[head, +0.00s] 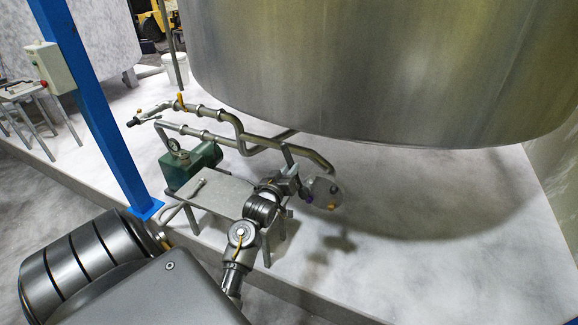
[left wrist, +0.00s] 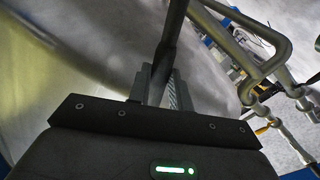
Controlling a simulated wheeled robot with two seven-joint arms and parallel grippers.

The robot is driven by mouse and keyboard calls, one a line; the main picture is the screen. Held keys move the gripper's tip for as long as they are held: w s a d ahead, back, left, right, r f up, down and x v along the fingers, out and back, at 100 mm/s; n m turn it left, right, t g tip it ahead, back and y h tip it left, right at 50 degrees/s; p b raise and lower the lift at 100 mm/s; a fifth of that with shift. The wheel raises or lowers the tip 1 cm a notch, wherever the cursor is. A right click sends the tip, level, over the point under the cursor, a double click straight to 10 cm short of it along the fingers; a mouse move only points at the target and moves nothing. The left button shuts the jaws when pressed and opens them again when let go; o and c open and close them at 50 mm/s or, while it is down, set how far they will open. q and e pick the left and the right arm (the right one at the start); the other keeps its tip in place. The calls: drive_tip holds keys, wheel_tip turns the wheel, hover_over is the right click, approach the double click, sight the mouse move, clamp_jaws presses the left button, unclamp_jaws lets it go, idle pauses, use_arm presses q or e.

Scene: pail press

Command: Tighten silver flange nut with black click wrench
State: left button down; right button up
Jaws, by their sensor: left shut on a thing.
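In the left wrist view, my left gripper (left wrist: 162,82) is shut on a dark straight bar, which looks like the handle of the black click wrench (left wrist: 174,35). The bar runs up out of the frame, so its head is not seen. In the head view, my left gripper (head: 288,183) is over the right end of a small grey bench, just left of a round flange plate (head: 321,187). My right gripper is not in view.
A large steel tank (head: 380,70) hangs over the pale floor. Bent steel pipes (head: 240,140) run beside a green pump (head: 186,164) and the grey bench (head: 212,188). A blue post (head: 95,100) stands at left. The floor right of the flange is clear.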

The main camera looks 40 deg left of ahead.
use_arm(q)
drive_tip(key=shift+x, duration=1)
drive_tip(key=shift+r, duration=0.1)
drive_tip(key=shift+w, duration=0.1)
drive_tip(key=shift+d, duration=0.1)
